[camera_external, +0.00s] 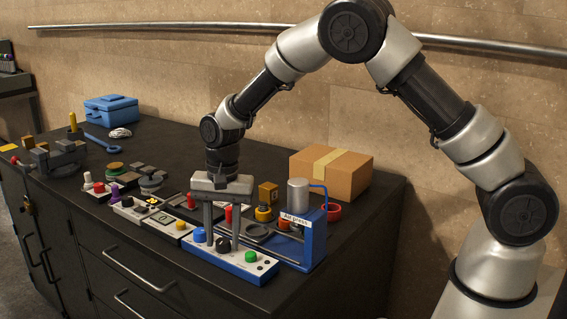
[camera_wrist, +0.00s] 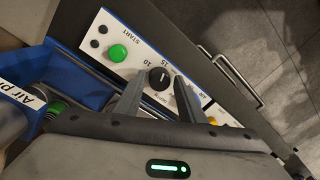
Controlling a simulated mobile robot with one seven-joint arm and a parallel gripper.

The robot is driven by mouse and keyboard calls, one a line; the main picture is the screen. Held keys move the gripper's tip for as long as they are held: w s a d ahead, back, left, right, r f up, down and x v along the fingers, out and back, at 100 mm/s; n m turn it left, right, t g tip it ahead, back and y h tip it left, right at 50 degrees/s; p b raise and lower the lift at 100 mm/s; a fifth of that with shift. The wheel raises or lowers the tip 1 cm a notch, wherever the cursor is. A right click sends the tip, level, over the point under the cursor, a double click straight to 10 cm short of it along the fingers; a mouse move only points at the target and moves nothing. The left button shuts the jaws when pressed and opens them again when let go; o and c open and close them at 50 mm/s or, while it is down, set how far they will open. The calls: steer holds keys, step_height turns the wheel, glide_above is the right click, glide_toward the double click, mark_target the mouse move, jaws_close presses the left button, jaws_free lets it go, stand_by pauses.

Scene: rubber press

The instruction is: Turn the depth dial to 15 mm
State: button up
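The depth dial is a small black round knob (camera_wrist: 158,78) with a pale mark, on the sloped white and blue control panel (camera_wrist: 135,72) of the air press. The numbers 10 and 15 are printed beside it; which one the mark points to is too small to tell. In the external view the dial (camera_external: 222,244) shows partly between my fingers. My gripper (camera_external: 222,244) points down over the panel with its fingers apart. In the wrist view my gripper (camera_wrist: 157,88) has one fingertip on each side of the dial; contact cannot be told.
A green button (camera_external: 251,257) is right of the dial and a blue knob (camera_external: 200,235) is left. The blue air press frame (camera_external: 307,240) stands close behind on the right. Other small devices crowd the bench to the left. A cardboard box (camera_external: 330,173) stands at the back.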

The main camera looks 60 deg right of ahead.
mark_target(227, 239)
steer(key=shift+o, duration=0.8)
step_height(227, 239, up, 18)
steer(key=shift+s+d+f, duration=0.25)
steer(key=shift+s, duration=0.2)
steer(key=f+n+b, duration=0.1)
steer(key=f+n, duration=0.1)
steer(key=f, duration=0.4)
steer(key=f+n+b, duration=0.2)
steer(key=f+n, duration=0.1)
steer(key=f, duration=0.2)
steer(key=w+f+n+b, duration=0.1)
steer(key=f+n+b, duration=0.1)
steer(key=f, duration=0.4)
steer(key=shift+a+f+n, duration=0.15)
steer(key=shift+f+n, duration=0.2)
steer(key=shift+n, duration=0.05)
